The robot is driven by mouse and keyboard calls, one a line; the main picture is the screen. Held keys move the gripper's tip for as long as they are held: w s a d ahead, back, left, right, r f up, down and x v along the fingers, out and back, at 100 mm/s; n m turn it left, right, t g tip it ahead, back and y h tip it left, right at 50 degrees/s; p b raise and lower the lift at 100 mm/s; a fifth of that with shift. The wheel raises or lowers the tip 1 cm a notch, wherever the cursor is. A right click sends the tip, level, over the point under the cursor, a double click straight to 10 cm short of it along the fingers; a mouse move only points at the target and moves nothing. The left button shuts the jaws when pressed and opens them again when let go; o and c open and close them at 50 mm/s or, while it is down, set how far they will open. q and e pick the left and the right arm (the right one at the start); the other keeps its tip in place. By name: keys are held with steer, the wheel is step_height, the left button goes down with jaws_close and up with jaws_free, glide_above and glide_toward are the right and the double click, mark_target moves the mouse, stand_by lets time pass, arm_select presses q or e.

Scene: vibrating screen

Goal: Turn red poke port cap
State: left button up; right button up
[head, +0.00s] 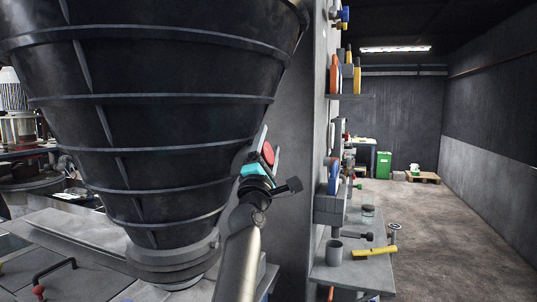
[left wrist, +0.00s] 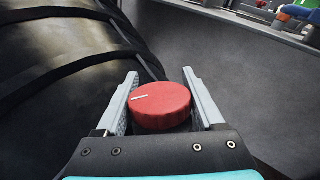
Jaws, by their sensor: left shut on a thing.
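The red poke port cap (left wrist: 160,107) is a round red knob with a white line on its face. In the left wrist view it sits between the two grey fingers of my left gripper (left wrist: 162,103), which is shut on it. In the head view the red cap (head: 268,153) shows beside the lower right side of the large black ribbed cone (head: 150,110), with my left gripper (head: 263,146) at it. The white line points to the left in the left wrist view. The cap's mounting is hidden. My right gripper is not in view.
A grey shelf bench (head: 350,278) with a grey cup (head: 334,252) and a yellow-handled tool (head: 374,252) stands to the right. A grey pillar rises behind the gripper. Open floor (head: 450,240) lies farther right, with a green bin (head: 384,165) and pallet (head: 423,177) at the back.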

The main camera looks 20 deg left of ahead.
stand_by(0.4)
arm_select(q)
steer(key=o, duration=1.4)
steer(key=v, duration=1.5)
steer(key=shift+f, duration=0.15)
